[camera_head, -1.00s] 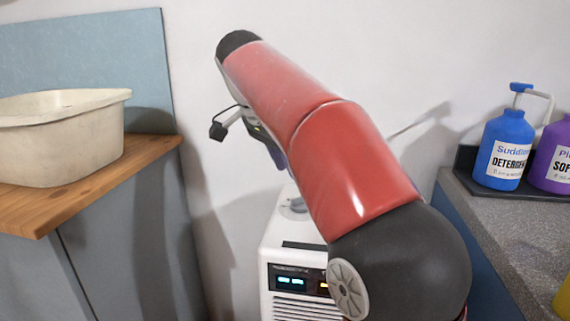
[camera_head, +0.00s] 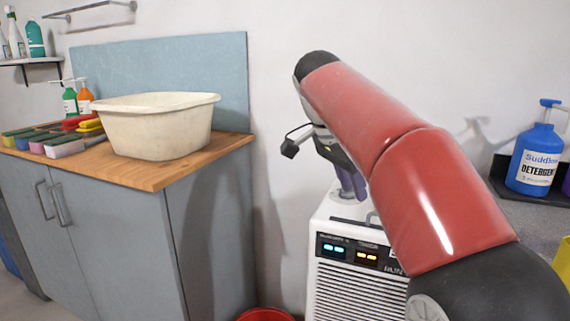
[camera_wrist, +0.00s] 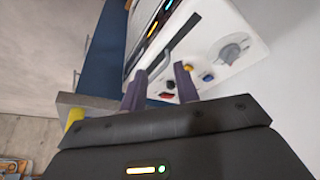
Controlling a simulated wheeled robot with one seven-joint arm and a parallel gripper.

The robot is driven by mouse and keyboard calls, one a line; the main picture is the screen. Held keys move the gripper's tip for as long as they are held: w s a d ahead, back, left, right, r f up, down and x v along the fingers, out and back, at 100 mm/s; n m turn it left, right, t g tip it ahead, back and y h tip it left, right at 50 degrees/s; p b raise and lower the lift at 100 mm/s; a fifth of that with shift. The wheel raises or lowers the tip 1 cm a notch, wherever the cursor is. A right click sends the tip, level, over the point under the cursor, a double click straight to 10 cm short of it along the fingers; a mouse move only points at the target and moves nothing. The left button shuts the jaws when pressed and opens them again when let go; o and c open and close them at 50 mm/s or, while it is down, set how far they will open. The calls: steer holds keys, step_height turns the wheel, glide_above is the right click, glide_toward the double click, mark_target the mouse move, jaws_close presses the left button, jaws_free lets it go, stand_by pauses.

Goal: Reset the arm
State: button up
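My red arm reaches out from the lower right in the head view, bent at the elbow. My gripper (camera_head: 350,183) hangs from its far end, pointing down just above the top of a white machine (camera_head: 360,285) with lit displays. In the wrist view my gripper (camera_wrist: 158,82) shows two purple fingers set apart with nothing between them. Beyond the fingers is the white machine's top (camera_wrist: 222,40), with a grey round knob and small coloured buttons. Whether the fingertips touch the machine cannot be told.
A blue detergent bottle (camera_head: 535,155) stands on a dark tray at right. A red round container (camera_head: 265,315) is on the floor beside the machine.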

steer(key=s+d+f+n+t+y, duration=0.1)
steer(key=s+f+n+t+y, duration=0.1)
steer(key=s+f+n, duration=0.4)
steer(key=s+d+f+n+t+y, duration=0.1)
steer(key=s+f+n, duration=0.6)
steer(key=s+f, duration=0.7)
steer(key=shift+s+d+f+t+y, duration=0.4)
steer(key=shift+s+d+y, duration=0.2)
steer(key=shift+s, duration=0.5)
